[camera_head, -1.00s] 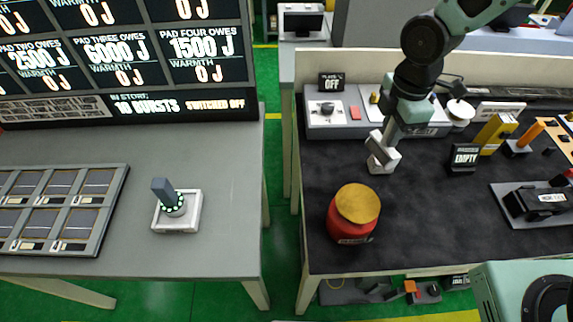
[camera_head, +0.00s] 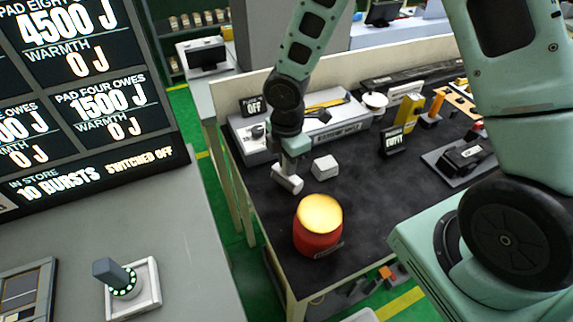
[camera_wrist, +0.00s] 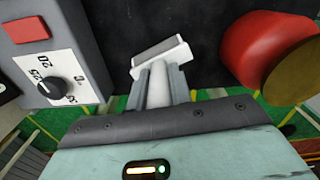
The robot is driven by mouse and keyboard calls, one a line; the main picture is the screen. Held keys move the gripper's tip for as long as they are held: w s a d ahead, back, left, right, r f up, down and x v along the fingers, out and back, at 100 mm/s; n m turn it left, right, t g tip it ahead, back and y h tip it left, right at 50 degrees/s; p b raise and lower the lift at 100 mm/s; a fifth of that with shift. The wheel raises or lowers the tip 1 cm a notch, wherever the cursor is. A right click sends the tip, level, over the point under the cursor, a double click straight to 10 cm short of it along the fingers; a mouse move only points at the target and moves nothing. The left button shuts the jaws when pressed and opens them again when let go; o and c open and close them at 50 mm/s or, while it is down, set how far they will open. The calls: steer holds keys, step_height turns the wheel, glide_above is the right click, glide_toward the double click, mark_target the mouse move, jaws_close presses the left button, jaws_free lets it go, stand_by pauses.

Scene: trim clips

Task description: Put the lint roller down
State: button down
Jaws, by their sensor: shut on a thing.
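The lint roller (camera_head: 287,178) shows in the head view as a white cylinder, tilted, at the tips of my gripper (camera_head: 291,164). My gripper is shut on it, pointing down over the dark bench top (camera_head: 365,190). I cannot tell whether the roller touches the bench. In the wrist view, a pale piece with a grey face shows at the tips of my gripper (camera_wrist: 158,82); the fingers hide part of it.
A white block (camera_head: 325,167) sits just right of the roller. A red pot with a yellow lid (camera_head: 318,228) stands nearer the front edge. A grey control box (camera_head: 250,140) stands behind. A sign reading EMPTY (camera_head: 392,142) is to the right. Bare bench lies between.

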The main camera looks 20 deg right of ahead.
steer(key=shift+f, duration=0.6)
steer(key=shift+f, duration=0.15)
steer(key=c, duration=1.3)
jaws_free()
steer(key=shift+o, duration=0.2)
